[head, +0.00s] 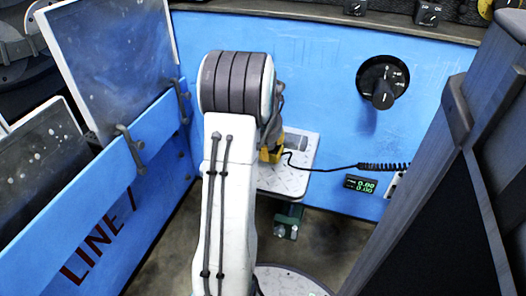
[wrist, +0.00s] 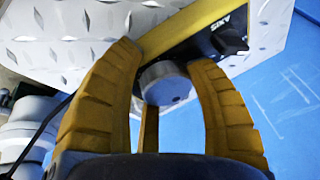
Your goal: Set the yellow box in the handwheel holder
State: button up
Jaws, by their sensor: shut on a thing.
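The yellow box (wrist: 185,28) is in the wrist view, with a yellow edge, a black face lettered "AXIS" and a round silver knob (wrist: 165,83). My gripper (wrist: 165,60) is shut on it, with its yellow fingers either side of the knob. In the head view my arm hides most of the gripper, and a small yellow patch (head: 271,154) shows above the tread-plate shelf (head: 290,181). I cannot tell there which part is box and which is finger. The tread plate (wrist: 65,35) is close behind the box in the wrist view. I cannot make out a separate holder.
A black coiled cable (head: 380,166) runs from the yellow patch to the blue wall, above a green-lit display (head: 360,184). A black rotary switch (head: 383,82) is on that wall. The blue "LINE 1" panel (head: 110,210) closes the left side; a dark column (head: 450,180) stands right.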

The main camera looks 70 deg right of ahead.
jog(key=shift+f, duration=0.45)
jog(key=shift+f, duration=0.1)
jog(key=o, duration=1.2)
jog(key=shift+o, duration=0.2)
jog(key=p+v, duration=0.3)
jog(key=v, duration=0.1)
jog(key=shift+r, duration=0.3)
jog(key=p+v, duration=0.7)
jog(key=p, duration=0.1)
jog(key=shift+r, duration=0.25)
jog(key=shift+a, duration=0.15)
